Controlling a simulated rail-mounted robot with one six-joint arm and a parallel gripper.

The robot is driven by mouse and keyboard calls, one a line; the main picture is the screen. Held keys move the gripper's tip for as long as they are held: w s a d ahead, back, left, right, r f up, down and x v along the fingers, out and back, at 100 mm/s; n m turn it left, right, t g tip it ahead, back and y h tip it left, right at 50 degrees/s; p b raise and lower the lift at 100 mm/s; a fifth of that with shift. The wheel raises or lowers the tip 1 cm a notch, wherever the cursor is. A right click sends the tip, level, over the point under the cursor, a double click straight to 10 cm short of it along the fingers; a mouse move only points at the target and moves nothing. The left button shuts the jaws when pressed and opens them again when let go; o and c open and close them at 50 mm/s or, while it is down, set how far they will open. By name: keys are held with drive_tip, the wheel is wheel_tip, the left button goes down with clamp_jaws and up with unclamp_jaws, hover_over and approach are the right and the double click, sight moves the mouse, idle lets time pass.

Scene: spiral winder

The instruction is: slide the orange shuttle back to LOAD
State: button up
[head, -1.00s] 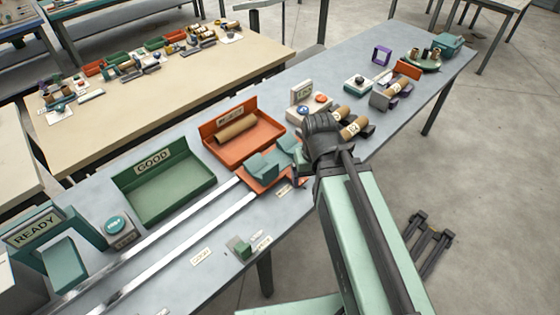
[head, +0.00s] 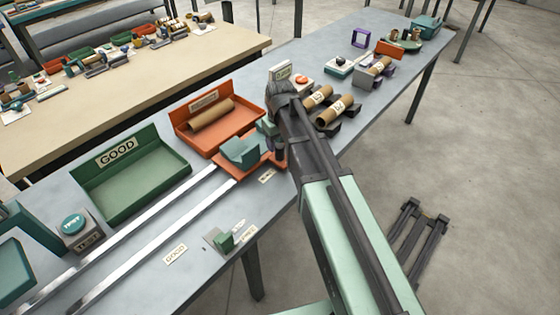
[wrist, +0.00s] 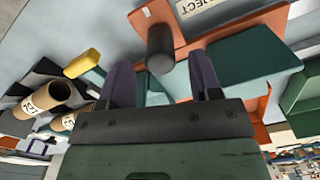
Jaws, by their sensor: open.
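The orange shuttle (head: 262,163) with its teal cradle (head: 243,151) is at the right end of the two silver rails, in front of the orange reject tray. The cradle is empty where I can see it. In the wrist view, the orange base (wrist: 178,30) shows with a dark round knob (wrist: 160,48) standing on it. My gripper (wrist: 162,80) is open, with one finger on either side of the knob in that view. Whether the fingers touch it, I cannot tell. In the head view, my arm hides part of the shuttle. No LOAD marking is readable.
The silver rails (head: 150,232) run clear to the lower left. A green GOOD tray (head: 165,195) and the reject tray (head: 180,120), holding a brown tube (head: 211,115), stand behind them. Two labelled tubes (head: 335,108) lie right of my arm. A TEST button (head: 73,224) is at left.

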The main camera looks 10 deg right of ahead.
sight(280, 146)
wheel_tip(280, 146, down, 4)
drive_tip(key=b, duration=0.2)
drive_tip(key=shift+f+b, duration=0.25)
drive_tip(key=shift+b, duration=0.1)
drive_tip(key=shift+r, duration=0.1)
drive_tip(key=shift+r, duration=0.1)
drive_tip(key=shift+c, duration=0.5)
clamp_jaws()
